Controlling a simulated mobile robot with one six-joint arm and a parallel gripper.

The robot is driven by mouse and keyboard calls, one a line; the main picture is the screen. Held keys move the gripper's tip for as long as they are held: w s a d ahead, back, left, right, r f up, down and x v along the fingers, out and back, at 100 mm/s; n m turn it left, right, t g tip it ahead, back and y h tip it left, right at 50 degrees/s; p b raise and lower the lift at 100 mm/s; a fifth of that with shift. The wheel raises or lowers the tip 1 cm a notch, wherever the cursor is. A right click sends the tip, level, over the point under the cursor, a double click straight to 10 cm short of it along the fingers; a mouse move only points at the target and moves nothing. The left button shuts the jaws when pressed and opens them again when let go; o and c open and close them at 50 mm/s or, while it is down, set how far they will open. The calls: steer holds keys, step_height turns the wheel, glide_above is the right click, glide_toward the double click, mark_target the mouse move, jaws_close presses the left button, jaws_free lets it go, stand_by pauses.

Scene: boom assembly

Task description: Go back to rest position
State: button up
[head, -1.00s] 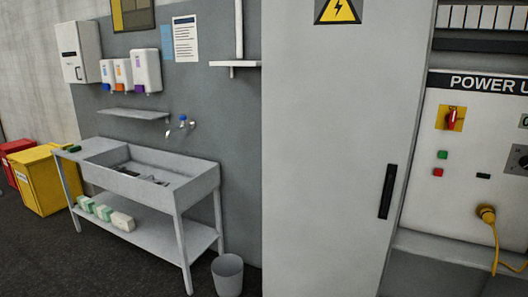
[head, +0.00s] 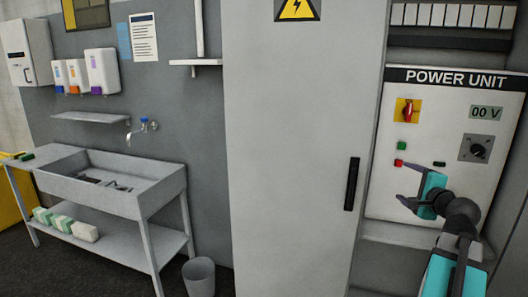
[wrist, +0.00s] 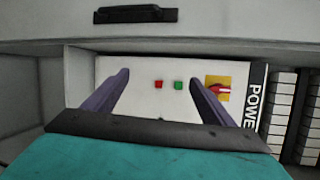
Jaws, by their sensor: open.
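My gripper (head: 402,182) is at the right in the head view, open and empty, with its two dark fingers apart. It is in front of the lower left part of the white power unit (head: 450,97). In the wrist view my gripper (wrist: 158,78) has nothing between its fingers; the panel's red button (wrist: 159,84) and green button (wrist: 178,85) show beyond them. A red rotary switch (wrist: 223,90) on a yellow plate shows near the right finger. The panel display (head: 486,112) reads 00 V.
A tall grey cabinet door (head: 290,140) with a black handle (head: 351,184) stands left of the panel, close to my gripper. A ledge (head: 385,231) runs below the panel. Farther left are a grey sink (head: 120,200) and a bin (head: 199,276).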

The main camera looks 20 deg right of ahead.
steer(key=w+a+f+n+g+y, duration=0.25)
steer(key=w+a+f, duration=0.35)
steer(key=a+f, duration=0.45)
steer(key=w+a+f+n+g+y, duration=0.1)
steer(key=w+a+f+y, duration=0.2)
steer(key=w+a+f, duration=0.75)
steer(key=s+a+f+n+g+y, duration=0.2)
steer(key=s+a+f, duration=0.2)
steer(key=a+f, duration=0.7)
steer(key=s+a+f+n+g+y, duration=0.1)
steer(key=s+a+f+n+g, duration=0.2)
steer(key=a+f, duration=0.85)
steer(key=s+a+f+n+g, duration=0.2)
steer(key=s+a+f, duration=0.2)
steer(key=s+f, duration=0.35)
steer(key=s+a+f+n+g+b, duration=0.1)
steer(key=s+a+f+n+g, duration=0.2)
steer(key=s+f, duration=0.4)
steer(key=s+a+f+n+g, duration=0.1)
steer(key=s+a+f+g, duration=0.1)
steer(key=s+a+f, duration=0.55)
steer(key=s+d+f+n+g+h, duration=0.2)
steer(key=s+d+f+n+g, duration=0.15)
steer(key=s+f, duration=0.55)
steer(key=s+d+r+n+g+h, duration=0.2)
steer(key=s+d+n, duration=0.2)
steer(key=s, duration=0.3)
steer(key=shift+s+n, duration=0.2)
steer(key=shift+n, duration=0.4)
